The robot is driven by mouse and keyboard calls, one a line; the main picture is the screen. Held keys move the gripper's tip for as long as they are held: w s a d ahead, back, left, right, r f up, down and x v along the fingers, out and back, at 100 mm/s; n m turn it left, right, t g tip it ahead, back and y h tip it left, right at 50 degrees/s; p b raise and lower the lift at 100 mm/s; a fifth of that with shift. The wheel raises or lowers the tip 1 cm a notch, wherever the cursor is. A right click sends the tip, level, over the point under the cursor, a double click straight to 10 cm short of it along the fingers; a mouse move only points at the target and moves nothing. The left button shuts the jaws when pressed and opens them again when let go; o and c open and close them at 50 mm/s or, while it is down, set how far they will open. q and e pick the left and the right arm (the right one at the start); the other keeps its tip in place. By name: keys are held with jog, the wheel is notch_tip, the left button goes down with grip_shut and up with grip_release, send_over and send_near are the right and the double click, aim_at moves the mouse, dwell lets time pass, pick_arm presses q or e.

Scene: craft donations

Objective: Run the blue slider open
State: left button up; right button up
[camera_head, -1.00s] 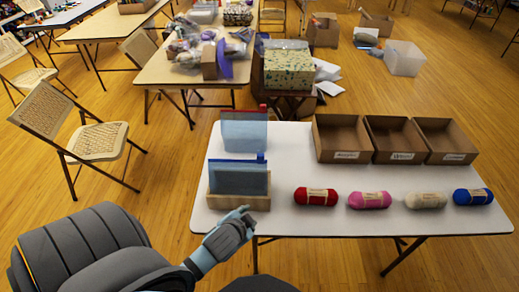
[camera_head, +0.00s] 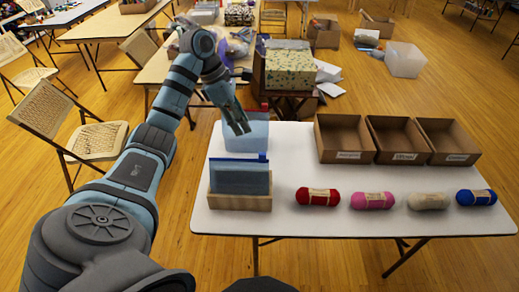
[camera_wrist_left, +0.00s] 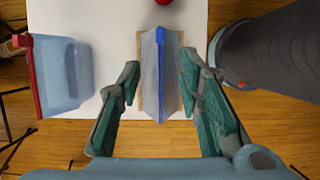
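A translucent pouch with a blue zip (camera_head: 240,178) stands upright in a wooden holder (camera_head: 240,203) at the table's left side. Its blue slider (camera_head: 262,157) is at the right end of the zip. In the left wrist view the blue-zipped pouch (camera_wrist_left: 152,75) appears between my fingers, with the slider (camera_wrist_left: 160,38) at its upper end. My left gripper (camera_head: 239,128) is open and empty, pointing down above the table; the fingers are apart from the pouch. My right gripper is not in view.
A red-zipped pouch (camera_head: 246,136) stands behind, partly hidden by my left gripper; it also shows in the wrist view (camera_wrist_left: 62,75). Red (camera_head: 318,197), pink (camera_head: 373,201), cream and blue yarn rolls lie rightward. Three open boxes (camera_head: 343,139) stand behind them.

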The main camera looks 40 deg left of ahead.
aim_at(262, 153)
pick_arm(q)
jog(key=x, duration=1.3)
jog(key=shift+w+d, duration=0.1)
jog(key=shift+d, duration=0.15)
grip_shut()
